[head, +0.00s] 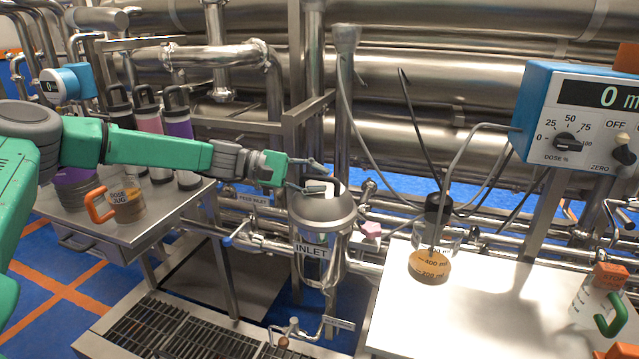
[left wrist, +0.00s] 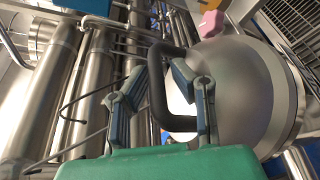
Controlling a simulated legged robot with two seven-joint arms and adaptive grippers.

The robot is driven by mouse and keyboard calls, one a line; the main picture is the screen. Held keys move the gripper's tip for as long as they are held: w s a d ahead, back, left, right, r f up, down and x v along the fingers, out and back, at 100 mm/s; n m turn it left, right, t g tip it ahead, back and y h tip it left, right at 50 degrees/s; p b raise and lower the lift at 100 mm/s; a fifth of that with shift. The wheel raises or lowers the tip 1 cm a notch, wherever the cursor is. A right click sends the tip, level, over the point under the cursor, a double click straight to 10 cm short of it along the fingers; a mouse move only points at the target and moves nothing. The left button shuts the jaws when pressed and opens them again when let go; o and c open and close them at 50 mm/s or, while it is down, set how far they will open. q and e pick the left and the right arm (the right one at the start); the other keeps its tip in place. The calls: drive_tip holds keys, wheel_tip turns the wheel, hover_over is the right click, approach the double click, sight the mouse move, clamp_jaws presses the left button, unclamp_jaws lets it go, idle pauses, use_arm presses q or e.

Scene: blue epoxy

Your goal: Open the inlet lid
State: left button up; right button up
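The inlet vessel (head: 322,262) carries an "INLET" label, and its grey domed lid (head: 322,208) sits down on it. A dark looped handle (left wrist: 157,95) stands on the lid (left wrist: 240,85). My left gripper (head: 314,175) is at the handle, just above the lid. In the left wrist view my left gripper (left wrist: 168,80) has its fingers spread, with one bar of the handle between them. There is a gap on at least one side, so it does not look clamped. In the head view the fingers partly hide the handle. My right gripper is not in view.
A steel cart (head: 150,225) at left bears bottles and a dosing cup (head: 126,205). A white table (head: 450,320) at right bears a flask of orange liquid (head: 430,262). A blue dose controller (head: 580,115) stands above it. A pink knob (head: 371,229) is right of the vessel. Pipes run behind.

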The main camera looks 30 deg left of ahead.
use_arm(q)
drive_tip(key=shift+d+r, duration=0.1)
drive_tip(key=shift+d, duration=0.3)
clamp_jaws()
drive_tip(key=shift+w, duration=0.1)
